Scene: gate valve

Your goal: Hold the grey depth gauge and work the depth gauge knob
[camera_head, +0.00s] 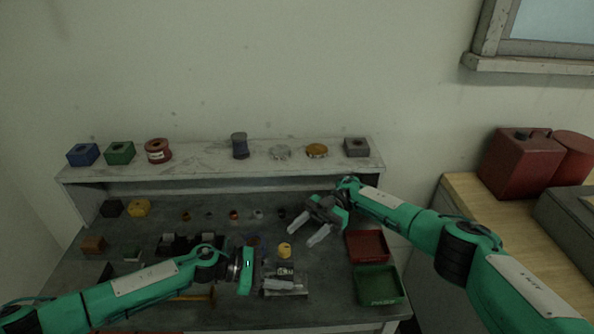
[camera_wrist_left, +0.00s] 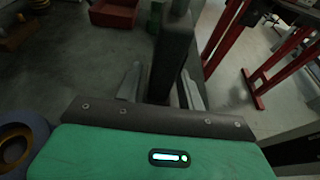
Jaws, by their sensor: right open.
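A grey block-like device (camera_head: 286,283) with a light label lies at the front middle of the workbench; I take it for the depth gauge. A small yellow knob-like piece (camera_head: 284,251) shows just behind it; I cannot tell if they are joined. My left gripper (camera_head: 262,283) is at the left side of the device. In the left wrist view a dark grey upright bar (camera_wrist_left: 172,60) stands between the left gripper's fingers (camera_wrist_left: 162,88), with a gap at the left finger. My right gripper (camera_head: 307,231) is open and empty, above and behind the yellow piece.
A red tray (camera_head: 368,233) and a green tray (camera_head: 398,287) lie to the right. Several small parts and blocks stand on the left and back of the bench. A raised shelf (camera_head: 200,168) at the back holds several coloured pieces. A red can (camera_head: 513,165) stands on the wooden table.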

